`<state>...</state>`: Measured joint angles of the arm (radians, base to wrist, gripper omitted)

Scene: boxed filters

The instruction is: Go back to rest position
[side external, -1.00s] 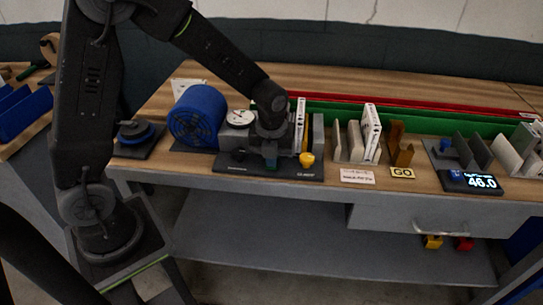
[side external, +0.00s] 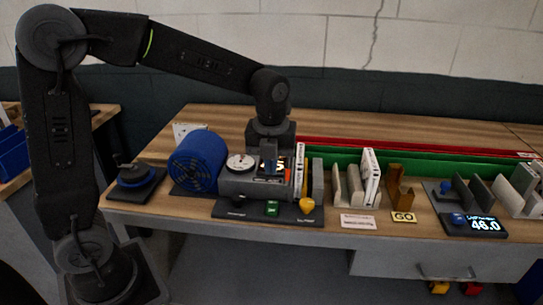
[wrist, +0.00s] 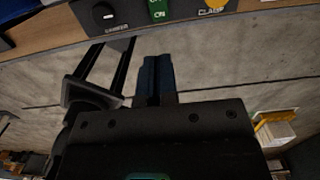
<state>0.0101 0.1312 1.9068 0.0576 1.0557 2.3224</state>
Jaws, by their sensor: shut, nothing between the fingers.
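My gripper (side external: 268,168) hangs pointing down above the grey test fixture (side external: 236,184), between the round dial gauge (side external: 240,162) and the white boxed filter (side external: 299,168). Its blue-grey fingers (wrist: 155,72) are together and hold nothing in the wrist view. The fixture's black front panel (side external: 240,211) carries a green ON button (side external: 272,208) and a yellow clamp knob (side external: 306,204). The green button (wrist: 157,10) and yellow knob (wrist: 214,5) also show at the top edge of the wrist view, apart from the fingers.
A blue fan drum (side external: 197,162) stands left of the fixture. To the right are a rack with another white box (side external: 370,178), a GO sign (side external: 403,217) and a display reading 46.0 (side external: 484,225). Green and red strips run behind. The air above the bench is clear.

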